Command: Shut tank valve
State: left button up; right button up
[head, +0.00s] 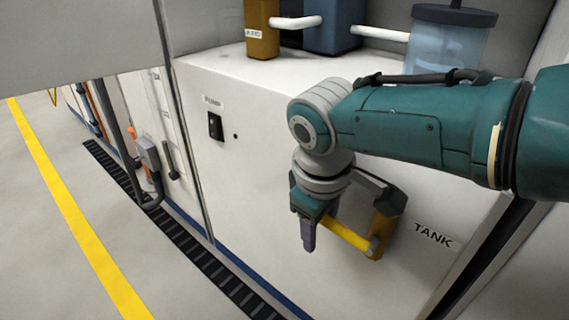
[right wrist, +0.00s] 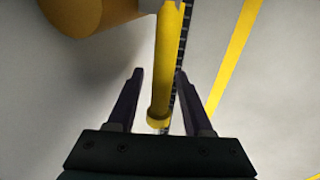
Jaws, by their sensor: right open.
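The tank valve has a yellow lever (head: 345,233) that sticks out from an orange-brown body (head: 386,222) on the white cabinet front, left of the TANK label (head: 434,235). In the right wrist view the lever (right wrist: 165,60) runs up between the two dark fingers, with a gap on each side. The valve body (right wrist: 90,14) shows at the upper left there. My right gripper (right wrist: 159,78) is open at the lever and not closed on it. In the head view my right wrist hides part of the valve and one finger. My left gripper is out of view.
The white cabinet (head: 255,185) has a black switch (head: 215,126) on its front. An orange-brown unit (head: 262,28), a blue block and a clear tank (head: 448,45) stand on top, joined by white pipe. Open floor with a yellow line (head: 75,215) lies at left.

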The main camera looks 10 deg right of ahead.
jog(key=p+v, duration=0.8)
jog(key=v, duration=0.2)
jog(key=shift+p, duration=0.4)
